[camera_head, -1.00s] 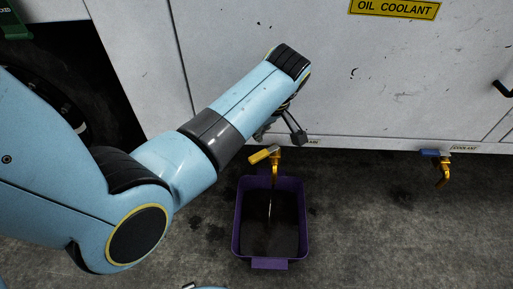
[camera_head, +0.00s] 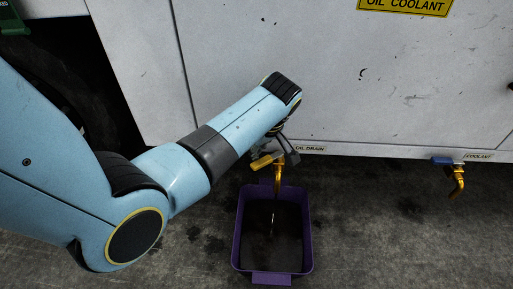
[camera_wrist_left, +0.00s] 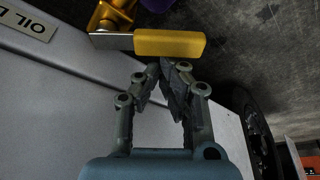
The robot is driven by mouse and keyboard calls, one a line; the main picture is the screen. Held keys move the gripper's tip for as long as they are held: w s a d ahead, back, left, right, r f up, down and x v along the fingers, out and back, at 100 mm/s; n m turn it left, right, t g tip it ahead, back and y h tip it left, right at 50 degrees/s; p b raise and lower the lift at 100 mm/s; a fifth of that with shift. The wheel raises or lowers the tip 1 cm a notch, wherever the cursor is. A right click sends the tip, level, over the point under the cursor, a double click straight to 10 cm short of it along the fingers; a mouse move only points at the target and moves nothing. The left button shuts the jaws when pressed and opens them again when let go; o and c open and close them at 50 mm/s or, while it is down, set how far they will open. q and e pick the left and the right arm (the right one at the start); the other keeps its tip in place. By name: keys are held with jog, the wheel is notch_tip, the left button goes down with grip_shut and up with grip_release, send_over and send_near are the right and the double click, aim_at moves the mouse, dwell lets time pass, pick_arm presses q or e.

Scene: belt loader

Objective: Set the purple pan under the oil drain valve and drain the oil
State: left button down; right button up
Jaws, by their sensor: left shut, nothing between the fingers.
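The purple pan (camera_head: 241,240) stands on the floor beneath the gold oil drain valve (camera_head: 278,175). Dark oil lies in the pan, with a thin bright streak below the spout. The valve's yellow handle (camera_head: 262,162) points left. It also shows in the left wrist view as a yellow grip (camera_wrist_left: 170,43) on a metal lever. My left gripper (camera_head: 284,154) is beside the valve, against the machine's lower side, partly hidden by its own arm. In the left wrist view its fingers (camera_wrist_left: 163,68) are shut and empty, close to the handle. My right gripper is out of view.
A second valve with a blue handle (camera_head: 446,161) sits at the right, by the COOLANT label (camera_head: 479,157). The white machine panel (camera_head: 300,70) fills the back. A dark wheel (camera_head: 60,95) is at left. The floor right of the pan is clear.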

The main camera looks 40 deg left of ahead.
aim_at(263, 164)
pick_arm(q)
jog(key=shift+d, duration=0.1)
